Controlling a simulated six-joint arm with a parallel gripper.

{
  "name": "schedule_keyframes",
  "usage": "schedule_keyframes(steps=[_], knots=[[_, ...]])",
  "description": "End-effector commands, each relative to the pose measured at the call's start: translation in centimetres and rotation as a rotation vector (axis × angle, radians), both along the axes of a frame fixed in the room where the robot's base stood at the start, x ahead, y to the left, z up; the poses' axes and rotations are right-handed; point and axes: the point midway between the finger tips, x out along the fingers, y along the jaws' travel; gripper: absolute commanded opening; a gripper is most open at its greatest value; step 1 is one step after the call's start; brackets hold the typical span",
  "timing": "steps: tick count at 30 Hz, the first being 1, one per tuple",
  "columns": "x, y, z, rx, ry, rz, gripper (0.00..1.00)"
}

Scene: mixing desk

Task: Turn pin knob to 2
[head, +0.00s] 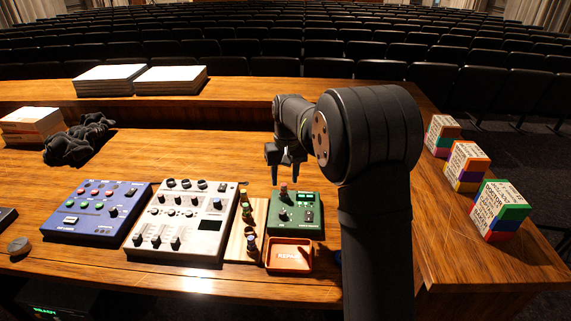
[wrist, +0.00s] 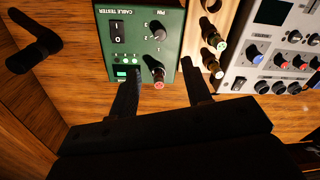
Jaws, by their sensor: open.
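The green cable tester (head: 307,222) stands on the desk and also shows upside down in the wrist view (wrist: 112,62). Its black pin knob (wrist: 158,31) has small numbers around it, too small to read surely, so I cannot tell its setting. A plug with a red end (wrist: 158,79) stands up from the tester, beside a lit green display (wrist: 122,73). My gripper (wrist: 163,88) is open and empty. It hangs above the far side of the tester in the head view (head: 284,165), with its fingers either side of the red-ended plug in the wrist view.
A wooden rack (head: 237,247) with several plugs stands left of the tester. A grey mixer (head: 205,240) and a blue mixer (head: 95,228) lie further left. An orange repair tray (head: 290,268) sits in front. Colourful boxes (head: 497,208) stand at the right. Behind the tester the desk is clear.

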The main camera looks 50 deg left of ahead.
Motion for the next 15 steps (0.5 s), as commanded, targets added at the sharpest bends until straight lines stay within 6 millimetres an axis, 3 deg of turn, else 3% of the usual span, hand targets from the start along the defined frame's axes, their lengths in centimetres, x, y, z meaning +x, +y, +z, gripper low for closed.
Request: schedule_keyframes(steps=[6,15], knots=[[0.2,-0.1,3.4,0.001,0.000,0.000,0.45],[0.2,-0.1,4.4,0.000,0.000,0.000,0.45]])
